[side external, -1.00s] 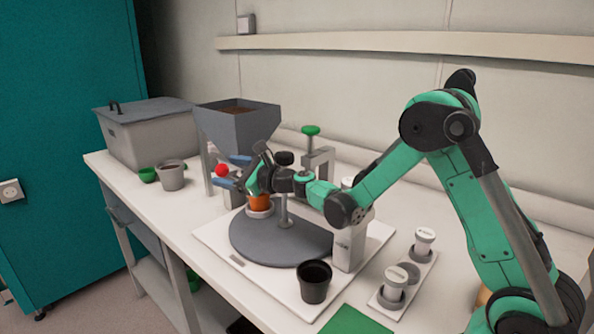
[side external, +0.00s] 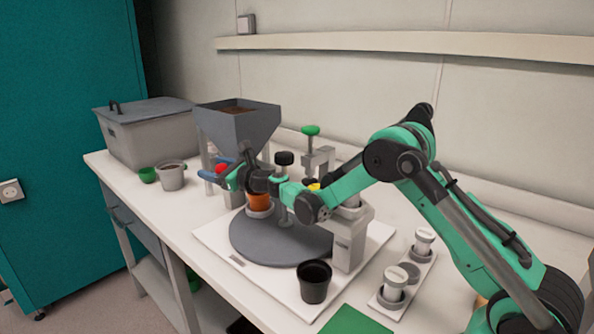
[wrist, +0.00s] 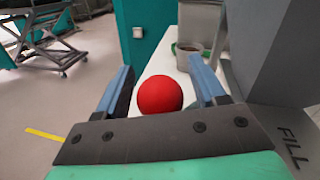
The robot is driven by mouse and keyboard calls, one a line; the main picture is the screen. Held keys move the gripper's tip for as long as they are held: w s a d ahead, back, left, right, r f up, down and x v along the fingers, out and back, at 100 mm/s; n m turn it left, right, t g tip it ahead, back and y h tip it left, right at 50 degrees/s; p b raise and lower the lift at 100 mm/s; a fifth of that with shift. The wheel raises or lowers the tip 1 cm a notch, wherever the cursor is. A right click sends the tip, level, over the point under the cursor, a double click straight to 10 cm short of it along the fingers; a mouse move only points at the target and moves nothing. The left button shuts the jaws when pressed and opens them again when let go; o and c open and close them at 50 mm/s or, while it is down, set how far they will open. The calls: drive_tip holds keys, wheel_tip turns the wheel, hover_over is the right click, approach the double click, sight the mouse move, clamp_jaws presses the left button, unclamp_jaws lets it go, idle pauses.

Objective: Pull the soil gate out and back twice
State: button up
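The red ball knob (side external: 221,169) of the soil gate sits at the front of the grey soil hopper (side external: 237,125), low on its left side. The gate plate itself is hidden behind my gripper and the hopper frame. My gripper (side external: 222,171) is at the knob with its blue fingers apart. In the wrist view the red knob (wrist: 160,95) lies between the two fingers (wrist: 162,88), with a gap visible on each side, so it is not clamped.
An orange pot (side external: 259,202) stands on the grey turntable (side external: 270,240) below my wrist. A black pot (side external: 314,284) is at the front. A green-knobbed press (side external: 318,155) is to the right.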

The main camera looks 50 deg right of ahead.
clamp_jaws()
idle(1.2)
